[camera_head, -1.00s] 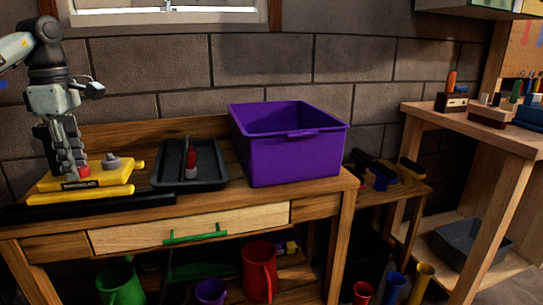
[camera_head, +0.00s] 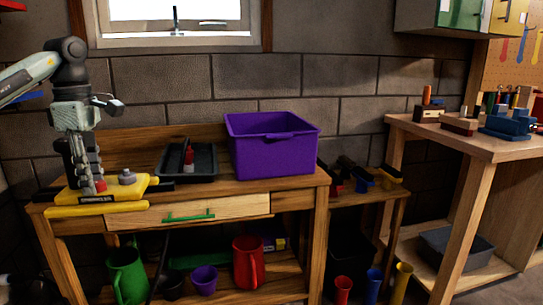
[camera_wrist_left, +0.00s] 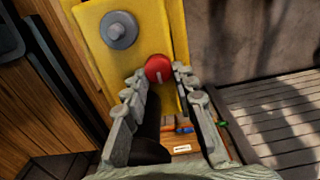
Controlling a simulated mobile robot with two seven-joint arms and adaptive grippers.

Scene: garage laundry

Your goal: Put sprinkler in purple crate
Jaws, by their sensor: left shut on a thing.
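The yellow object with a grey knob and a red knob, which I take as the sprinkler (camera_head: 75,197), is at the left end of the workbench. In the head view it overlaps the bench's front edge; I cannot tell if it touches the bench. My left gripper (camera_head: 97,187) points down and is shut on its red knob. The wrist view shows the red knob between my left fingertips (camera_wrist_left: 160,75) and the yellow body (camera_wrist_left: 110,60) beyond. The purple crate (camera_head: 275,155) stands upright on the bench's right end; its floor is hidden. My right gripper is out of view.
A dark tray (camera_head: 200,174) holding a red-topped item lies between sprinkler and crate. The wooden workbench (camera_head: 250,187) has a drawer with a green handle (camera_head: 190,217). A brick wall (camera_head: 180,85) stands behind. A lower table (camera_head: 365,192) with small items is right of the crate.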

